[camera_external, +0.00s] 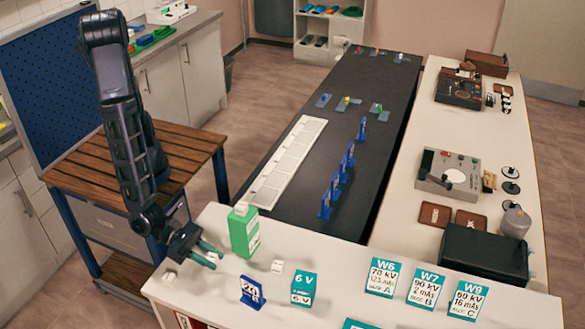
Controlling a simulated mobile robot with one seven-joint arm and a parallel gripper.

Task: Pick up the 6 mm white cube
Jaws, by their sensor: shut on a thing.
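My gripper (213,255), with two teal-green fingers, is low over the white front table, left of centre. It is shut on a small white cube (212,256), which shows only partly between the fingertips. Whether the cube touches the tabletop is too small to tell. No size marking is readable on any cube.
The green box (244,232) stands just behind and right of my gripper. A blue number sign (252,291) and a teal 6 V block (303,287) stand to the right, with W6, W7 and W9 cards (424,288) beyond. A wooden-topped bench (120,170) is behind left.

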